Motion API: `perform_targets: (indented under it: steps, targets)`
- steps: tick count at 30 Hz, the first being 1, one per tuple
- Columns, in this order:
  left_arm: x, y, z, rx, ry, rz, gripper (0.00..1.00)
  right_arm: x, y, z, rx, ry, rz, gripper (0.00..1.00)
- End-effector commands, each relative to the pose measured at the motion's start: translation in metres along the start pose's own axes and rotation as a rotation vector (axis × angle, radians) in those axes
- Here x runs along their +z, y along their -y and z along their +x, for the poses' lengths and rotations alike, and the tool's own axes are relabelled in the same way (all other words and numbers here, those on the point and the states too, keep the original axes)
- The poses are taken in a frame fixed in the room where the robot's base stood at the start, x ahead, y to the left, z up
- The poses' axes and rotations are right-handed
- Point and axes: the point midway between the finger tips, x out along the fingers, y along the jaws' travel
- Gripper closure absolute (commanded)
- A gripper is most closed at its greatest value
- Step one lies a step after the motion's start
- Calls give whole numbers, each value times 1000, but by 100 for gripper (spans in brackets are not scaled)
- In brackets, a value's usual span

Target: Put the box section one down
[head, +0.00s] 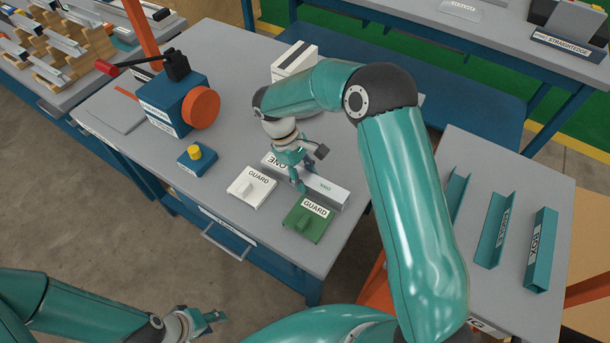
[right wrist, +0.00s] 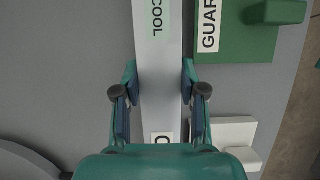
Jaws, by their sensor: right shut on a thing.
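The box section one (head: 325,190) is a long pale grey bar with a ONE label and a green-tinted label. It lies level, low over or on the grey bench top (head: 225,100); I cannot tell whether it touches. My right gripper (head: 302,168) comes down over its ONE end and is shut on it. In the right wrist view the fingers (right wrist: 160,85) sit on both sides of the bar (right wrist: 158,50), and its COOL label faces up. My left gripper (head: 210,317) is low at the front, away from the bench, its finger gap unclear.
A white guard (head: 251,187) and a green guard (head: 306,215) stand close along the bar's near side. A blue machine (head: 175,105) with an orange disc and a yellow-button box (head: 197,158) are left. Teal channels (head: 495,230) lie on the right table.

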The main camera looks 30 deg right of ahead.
Motion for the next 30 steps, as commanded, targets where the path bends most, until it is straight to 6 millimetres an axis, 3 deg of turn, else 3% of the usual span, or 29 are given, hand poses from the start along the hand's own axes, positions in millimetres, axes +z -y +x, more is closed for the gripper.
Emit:
perform_targets:
  steps: [4, 5, 9, 22, 30]
  targets:
    - [0, 1, 2, 0, 0, 0, 60, -1, 0, 2, 0, 0, 0, 100]
    - [0, 0, 1, 0, 0, 0, 60, 0, 0, 1, 0, 0, 0, 54]
    - [0, 0, 1, 0, 0, 0, 60, 0, 0, 1, 0, 0, 0, 34]
    - [0, 1, 2, 0, 0, 0, 60, -1, 0, -7, 1, -1, 0, 34]
    - [0, 3, 9, 0, 0, 0, 60, -2, 0, -51, 2, -5, 1, 34]
